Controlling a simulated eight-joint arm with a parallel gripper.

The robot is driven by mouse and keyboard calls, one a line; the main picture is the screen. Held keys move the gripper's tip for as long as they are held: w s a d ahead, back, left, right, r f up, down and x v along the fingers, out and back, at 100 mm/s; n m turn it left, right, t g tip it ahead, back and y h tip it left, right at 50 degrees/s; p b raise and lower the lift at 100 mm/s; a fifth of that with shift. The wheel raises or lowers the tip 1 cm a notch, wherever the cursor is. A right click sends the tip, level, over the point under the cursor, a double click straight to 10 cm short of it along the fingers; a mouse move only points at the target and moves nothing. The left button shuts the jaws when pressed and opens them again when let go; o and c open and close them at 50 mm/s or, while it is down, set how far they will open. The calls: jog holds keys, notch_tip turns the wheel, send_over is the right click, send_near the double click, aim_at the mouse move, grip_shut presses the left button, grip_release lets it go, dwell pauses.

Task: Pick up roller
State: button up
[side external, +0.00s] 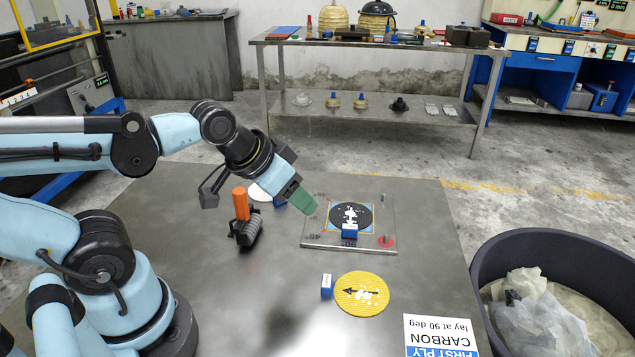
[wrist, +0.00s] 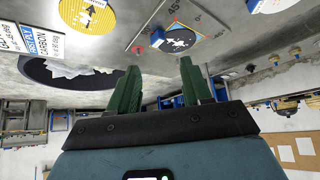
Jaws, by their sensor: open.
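The roller (side external: 246,230) stands on the grey table in the side external view, its orange handle (side external: 240,203) pointing up and its dark ribbed head on the table. My gripper (side external: 303,201) is above the table to the right of the roller, apart from it, with its green fingers tilted down to the right toward the square plate. In the wrist view my gripper (wrist: 160,78) shows two green fingers spread apart with nothing between them. I cannot make out the roller in the wrist view.
A square plate (side external: 314,238) with a black disc (side external: 365,214) and blue block (side external: 349,231) lies right of the roller. A yellow disc (side external: 372,284), another blue block (side external: 327,285) and a carbon label (side external: 440,337) lie nearer. A dark bin (side external: 610,262) stands right.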

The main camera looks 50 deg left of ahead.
jog(key=shift+o, duration=0.6)
notch_tip(320, 180, up, 3)
jog(key=n+g, duration=0.6)
jog(key=n, duration=2)
send_over(243, 202)
jog(key=n, duration=0.2)
jog(key=a+n+g, duration=0.1)
jog(key=shift+r+n, duration=0.35)
jog(key=shift+n, duration=0.05)
jog(key=shift+f, duration=3.4)
jog(key=shift+w+a+f, duration=0.1)
jog(key=shift+f, duration=1.2)
jog(key=shift+w+a+f, duration=0.1)
jog(key=shift+f, duration=1.2)
